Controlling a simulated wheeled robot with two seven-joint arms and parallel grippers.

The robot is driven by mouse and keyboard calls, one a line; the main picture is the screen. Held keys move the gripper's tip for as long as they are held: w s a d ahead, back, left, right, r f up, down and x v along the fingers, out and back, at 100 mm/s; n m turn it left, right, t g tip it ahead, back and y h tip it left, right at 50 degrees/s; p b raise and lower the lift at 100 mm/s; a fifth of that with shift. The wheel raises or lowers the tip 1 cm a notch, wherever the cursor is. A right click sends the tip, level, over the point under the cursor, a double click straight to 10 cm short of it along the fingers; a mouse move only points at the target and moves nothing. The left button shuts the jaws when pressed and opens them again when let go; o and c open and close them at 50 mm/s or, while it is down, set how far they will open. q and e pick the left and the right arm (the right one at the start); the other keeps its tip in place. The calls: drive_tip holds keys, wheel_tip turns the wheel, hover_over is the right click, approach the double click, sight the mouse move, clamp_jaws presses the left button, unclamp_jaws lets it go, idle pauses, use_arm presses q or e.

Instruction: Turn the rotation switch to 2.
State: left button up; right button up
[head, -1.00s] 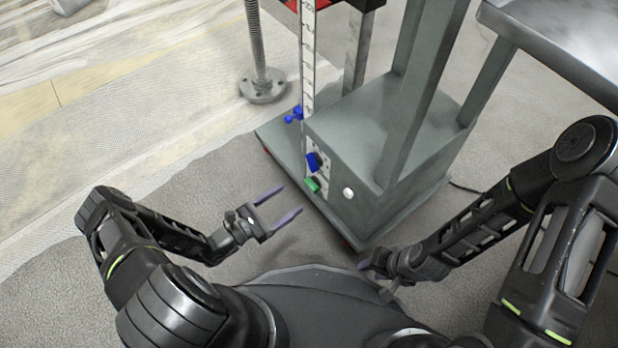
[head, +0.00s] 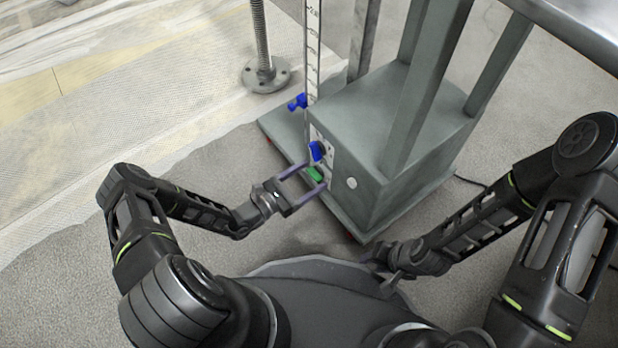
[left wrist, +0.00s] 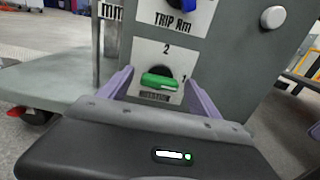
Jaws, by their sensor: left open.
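The green rotation switch (head: 314,174) sits low on the front panel of the grey machine; it also shows in the left wrist view (left wrist: 160,81). Its green handle lies roughly level there, with a "2" above it and a "1" to its right. My left gripper (head: 316,176) is open, with its purple fingers pointing at the panel. In the left wrist view the two fingers stand on either side of the switch, and I cannot tell whether they touch it. My right gripper (head: 388,268) is low at the right, partly hidden, its fingers unclear.
A blue switch (head: 317,151) marked "TRIP Nm" sits above the green one. A blue knob (head: 298,102) and a scale column (head: 312,50) stand behind. A metal screw (head: 264,72) stands at the back.

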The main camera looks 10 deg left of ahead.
use_arm(q)
drive_tip(key=shift+c, duration=0.5)
drive_tip(key=c, duration=1.3)
drive_tip(key=shift+n, duration=0.5)
drive_tip(key=n, duration=0.3)
drive_tip(key=shift+a+b, duration=0.1)
drive_tip(key=shift+b, duration=0.2)
drive_tip(key=n, duration=0.4)
drive_tip(key=shift+f+n+b, duration=0.1)
drive_tip(key=shift+n+b, duration=0.25)
drive_tip(key=shift+n, duration=0.05)
drive_tip(key=n, duration=0.4)
drive_tip(key=shift+w+n+b, duration=0.1)
drive_tip(key=shift+n+b, duration=0.2)
drive_tip(key=shift+b, duration=0.1)
drive_tip(key=n, duration=0.4)
drive_tip(key=shift+a+f+n+b, duration=0.1)
drive_tip(key=shift+n+b, duration=0.3)
